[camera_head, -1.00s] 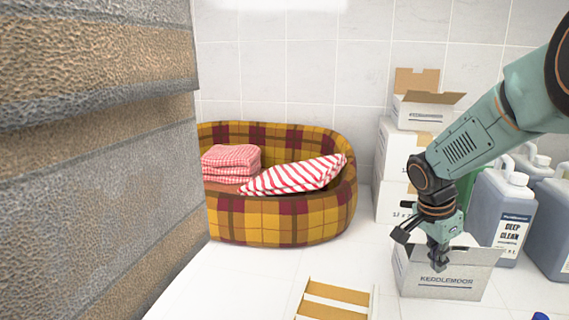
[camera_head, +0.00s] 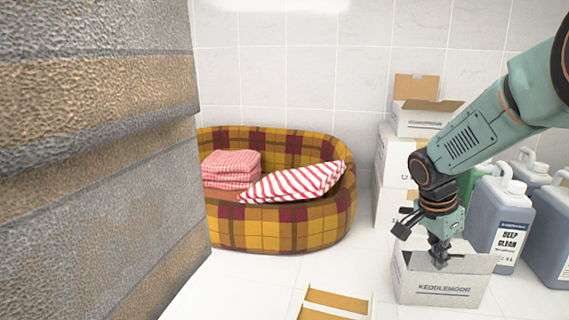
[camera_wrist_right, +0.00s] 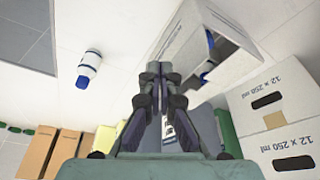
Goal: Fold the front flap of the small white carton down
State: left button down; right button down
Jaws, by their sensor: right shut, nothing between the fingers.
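The small white carton (camera_head: 440,290), printed KEDDLEMOOR, stands on the tiled floor at the lower right of the head view. A pale flap (camera_head: 474,263) shows at its top right. My right gripper (camera_head: 440,259) is shut and empty, pointing down at the carton's top edge and hiding part of the opening. I cannot tell whether it touches the front flap. In the right wrist view the closed fingers (camera_wrist_right: 155,75) are beside a white carton (camera_wrist_right: 187,30), with a blue-capped bottle (camera_wrist_right: 208,72) at its opening. My left gripper is out of view.
Grey jugs (camera_head: 500,215) stand close right of the carton. Stacked white boxes (camera_head: 396,160) are behind it, with an open carton (camera_head: 420,122) on top. A plaid pet bed (camera_head: 270,228) holds towels. A stone-like wall (camera_head: 100,150) blocks the left. Floor between is mostly clear.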

jog(key=r+p, duration=0.1)
jog(key=s+r, duration=0.1)
jog(key=r, duration=0.1)
jog(key=s+r+p, duration=0.1)
jog(key=shift+s+a+r+p, duration=0.2)
jog(key=shift+r+p, duration=0.1)
jog(key=shift+r, duration=0.05)
jog(key=shift+s, duration=0.1)
